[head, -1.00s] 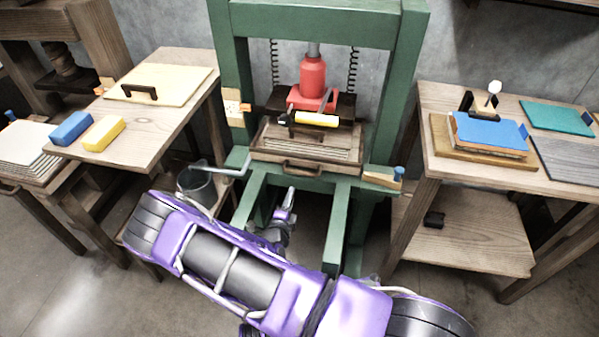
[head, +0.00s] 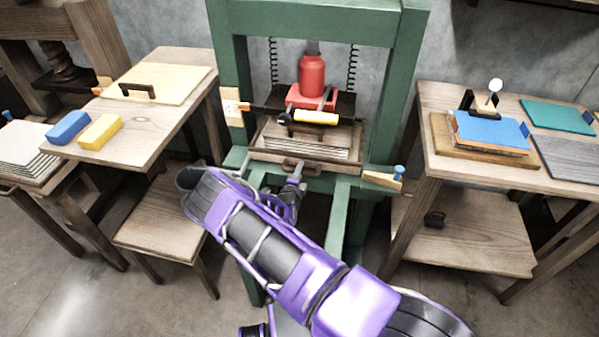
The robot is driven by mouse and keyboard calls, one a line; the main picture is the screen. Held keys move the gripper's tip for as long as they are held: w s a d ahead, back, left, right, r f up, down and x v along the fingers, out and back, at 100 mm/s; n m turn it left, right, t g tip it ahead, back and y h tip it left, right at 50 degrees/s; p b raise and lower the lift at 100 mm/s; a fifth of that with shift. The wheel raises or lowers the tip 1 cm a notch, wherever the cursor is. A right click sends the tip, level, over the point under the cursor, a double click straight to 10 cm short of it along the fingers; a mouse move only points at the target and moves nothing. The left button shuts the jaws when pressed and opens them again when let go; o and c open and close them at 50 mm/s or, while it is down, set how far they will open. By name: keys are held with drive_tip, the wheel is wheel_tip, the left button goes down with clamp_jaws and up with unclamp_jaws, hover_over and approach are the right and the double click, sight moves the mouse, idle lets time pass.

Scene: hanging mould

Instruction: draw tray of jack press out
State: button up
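The green jack press (head: 391,90) stands in the middle of the head view, with a red jack (head: 312,78) above its bed. The wooden tray (head: 262,153) sits in the press under the jack, holding a stack of thin sheets (head: 330,148). A yellow-and-black roller-like tool (head: 318,117) lies above the sheets. The tray's front handle (head: 311,169) faces me. My gripper (head: 297,172) is just below and at the left part of this handle. My purple arm hides part of the area in front. The fingers are too small to tell whether they are open or touching the handle.
The left table (head: 150,110) holds a pale board, a blue block (head: 69,127) and a yellow block (head: 101,131). A low stool (head: 160,222) stands below it. The right table (head: 450,170) holds a blue-topped stack (head: 488,132). Green press rails (head: 338,225) flank the gap.

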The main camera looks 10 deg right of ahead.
clamp_jaws()
idle(1.4)
